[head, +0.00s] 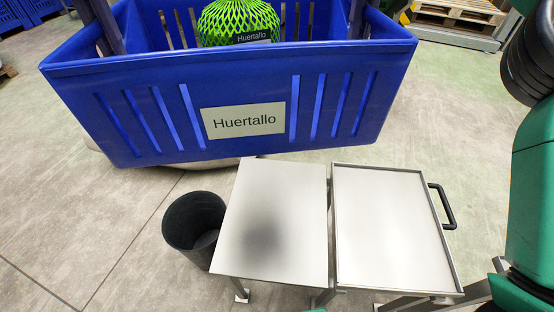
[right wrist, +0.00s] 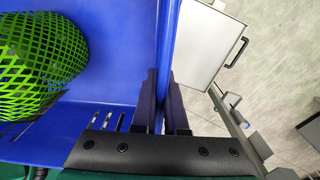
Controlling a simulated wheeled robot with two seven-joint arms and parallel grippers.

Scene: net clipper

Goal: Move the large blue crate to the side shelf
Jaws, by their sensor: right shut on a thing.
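The large blue crate (head: 150,110), with a white Huertallo label, fills the upper part of the head view, upright. A green net bag (head: 238,22) lies inside it, and shows at left in the right wrist view (right wrist: 40,60). My right gripper (right wrist: 163,95) is shut on the crate's wall, one dark finger on each side. A dark finger-like bar (head: 107,25) at the crate's left end looks like part of my left gripper. Its jaws are not shown clearly. Whether the crate rests on anything is hard to tell.
Two bare pale metal tops stand side by side below the crate in the picture: a plain left one (head: 275,190) and a rimmed right one (head: 390,220) with a black handle. A dark round bin (head: 192,220) stands left of them. A wooden pallet (head: 455,12) is at upper right.

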